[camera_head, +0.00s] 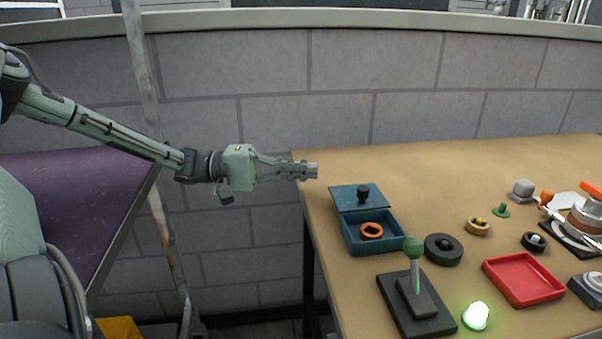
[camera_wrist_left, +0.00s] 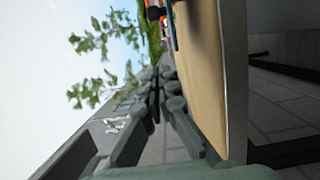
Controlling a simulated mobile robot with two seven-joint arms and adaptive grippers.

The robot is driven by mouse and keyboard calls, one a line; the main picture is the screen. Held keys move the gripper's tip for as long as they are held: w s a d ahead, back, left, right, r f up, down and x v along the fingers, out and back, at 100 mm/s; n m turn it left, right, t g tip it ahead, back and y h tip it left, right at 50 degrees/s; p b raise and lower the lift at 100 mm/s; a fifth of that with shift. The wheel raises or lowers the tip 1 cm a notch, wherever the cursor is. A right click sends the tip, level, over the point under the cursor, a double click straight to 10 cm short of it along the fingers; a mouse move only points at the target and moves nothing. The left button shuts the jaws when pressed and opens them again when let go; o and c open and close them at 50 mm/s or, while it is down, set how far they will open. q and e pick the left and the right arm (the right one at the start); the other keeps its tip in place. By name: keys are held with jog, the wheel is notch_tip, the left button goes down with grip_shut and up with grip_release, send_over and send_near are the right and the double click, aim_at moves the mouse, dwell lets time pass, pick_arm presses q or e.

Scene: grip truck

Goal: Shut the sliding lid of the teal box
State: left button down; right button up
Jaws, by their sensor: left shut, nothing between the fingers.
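The teal box (camera_head: 374,243) stands on the tan table near its left edge. Its sliding lid (camera_head: 350,197), with a black knob (camera_head: 363,192), is slid back toward the far side, so the near part of the box is open. An orange ring (camera_head: 372,230) lies inside the opening. My left gripper (camera_head: 316,171) is shut and empty, up and left of the lid, by the table's far left corner, apart from the box. It also shows in the left wrist view (camera_wrist_left: 155,75), with the table edge beside it. My right gripper is in neither view.
A black base with a green-knobbed lever (camera_head: 413,247) stands close in front of the box. A black ring (camera_head: 444,249) is right of it, then a red tray (camera_head: 523,279). A green lamp (camera_head: 476,316) glows at the front. The table's far left area is clear.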

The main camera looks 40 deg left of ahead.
aim_at(344, 193)
pick_arm(q)
jog(key=x, duration=0.7)
jog(key=shift+s+d+b, duration=0.2)
jog(key=shift+b, duration=0.1)
jog(key=shift+s+d+r+p, duration=0.15)
jog(key=shift+s+d+p, duration=0.35)
jog(key=shift+s+d, duration=0.65)
jog(key=shift+s, duration=0.05)
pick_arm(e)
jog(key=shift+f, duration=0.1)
